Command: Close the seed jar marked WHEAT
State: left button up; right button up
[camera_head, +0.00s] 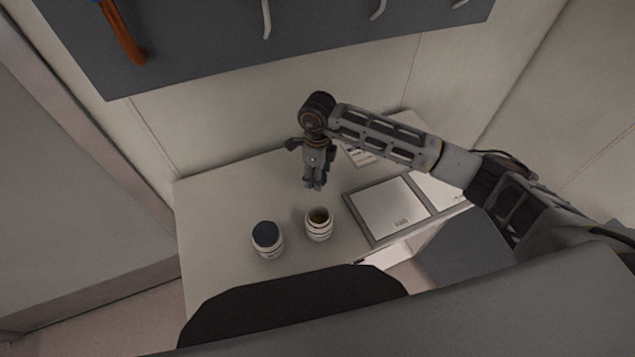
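Two pale jars with dark bands stand upright on the light worktop. The jar at the right (319,231) has an open mouth, with brownish contents inside. The jar at the left (267,248) has a dark blue-grey lid on top. I cannot read a name on either jar, so I cannot tell which is WHEAT. No loose lid shows. My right gripper (314,186) points down behind and above the open jar, apart from it. Its fingertips look close together, but I cannot tell whether they are shut, and nothing shows between them. My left gripper is out of view.
A framed panel with pale plates (390,208) lies right of the jars. A printed sheet (359,154) lies partly behind my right arm. A dark pegboard with hooks (250,40) hangs on the back wall. The worktop left of the jars (215,205) is clear.

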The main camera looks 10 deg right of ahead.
jog(key=shift+r, duration=1.05)
